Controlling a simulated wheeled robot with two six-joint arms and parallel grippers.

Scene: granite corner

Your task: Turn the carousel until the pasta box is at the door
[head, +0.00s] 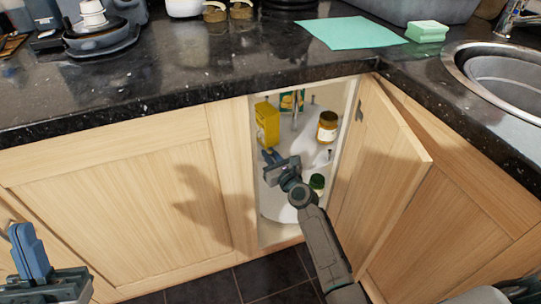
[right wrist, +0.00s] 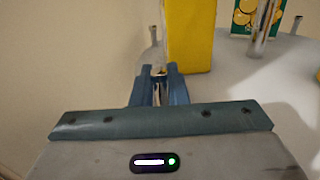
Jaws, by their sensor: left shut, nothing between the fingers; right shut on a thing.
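The white carousel (head: 272,205) stands inside the open corner cabinet. A plain yellow box (head: 267,124) is on its left side, and a green box with yellow rounds (head: 287,101) is behind it; no label is readable, so I cannot tell which is the pasta box. Both boxes show in the right wrist view, the yellow one (right wrist: 190,38) just beyond the fingers. My right gripper (head: 272,156) is inside the door opening, shut on a small metal peg (right wrist: 159,72) near the carousel's left edge. My left gripper (head: 28,250) is shut and empty, at the lower left outside.
A brown jar (head: 327,128) and a green-lidded item (head: 317,182) stand on the carousel around its metal pole (head: 295,112). More upright pegs rise from it. The wooden door (head: 385,170) hangs open to the right. The granite counter (head: 200,75) overhangs the opening.

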